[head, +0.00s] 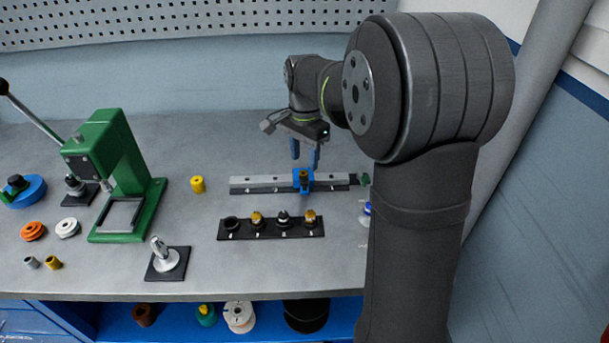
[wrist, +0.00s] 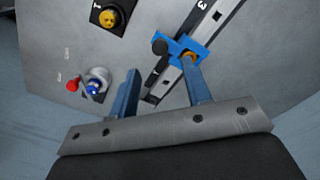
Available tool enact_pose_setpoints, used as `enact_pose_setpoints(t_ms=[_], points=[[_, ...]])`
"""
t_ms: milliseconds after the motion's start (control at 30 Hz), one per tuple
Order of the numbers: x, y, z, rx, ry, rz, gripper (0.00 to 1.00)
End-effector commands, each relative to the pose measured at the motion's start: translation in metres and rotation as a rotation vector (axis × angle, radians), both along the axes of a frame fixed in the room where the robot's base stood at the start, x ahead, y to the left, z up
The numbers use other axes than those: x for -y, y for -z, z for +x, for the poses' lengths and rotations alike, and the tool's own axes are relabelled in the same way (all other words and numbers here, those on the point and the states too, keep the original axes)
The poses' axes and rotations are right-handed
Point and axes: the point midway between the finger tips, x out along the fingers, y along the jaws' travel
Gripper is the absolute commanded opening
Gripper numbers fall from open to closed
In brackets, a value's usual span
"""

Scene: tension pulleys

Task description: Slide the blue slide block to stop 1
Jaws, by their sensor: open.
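The blue slide block (head: 303,186) sits on the grey rail (head: 258,184), right of the rail's middle in the head view. A brass-coloured knob shows on the block. In the wrist view the block (wrist: 172,47) lies just beyond the tip of the right finger, with a black round knob at its left side. My gripper (head: 304,158) is open and empty, its two blue fingers pointing down above the rail and block. In the wrist view my gripper (wrist: 157,70) has its fingers wide apart; the right finger partly overlaps the block. Contact cannot be told.
A black strip (head: 270,237) with several numbered posts lies in front of the rail. A yellow cylinder (head: 198,184) stands left of the rail. A green press (head: 120,170) stands farther left. Red and blue knobbed parts (wrist: 93,87) show in the wrist view.

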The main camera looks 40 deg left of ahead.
Motion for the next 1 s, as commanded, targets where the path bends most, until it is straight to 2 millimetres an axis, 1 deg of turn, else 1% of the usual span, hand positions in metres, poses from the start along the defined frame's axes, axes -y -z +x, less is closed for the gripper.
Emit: enact_pose_setpoints(t_ms=[33,100,200,300,400,500,767,900,1000], points=[[0.001,0.012,0.0,-0.002,0.0,-0.003,0.45],[0.0,0.026,0.0,-0.002,0.0,-0.003,0.45],[0.001,0.043,0.0,-0.002,0.001,-0.003,0.45],[0.0,0.055,0.0,-0.001,0.001,-0.002,0.45],[0.0,0.063,0.0,0.0,0.001,-0.001,0.45],[0.0,0.067,0.0,0.0,0.001,0.0,0.45],[0.0,0.068,0.0,0.0,0.001,0.0,0.45],[0.0,0.068,0.0,0.0,0.001,0.0,0.17],[0.0,0.068,0.0,0.0,0.001,0.0,0.0]])
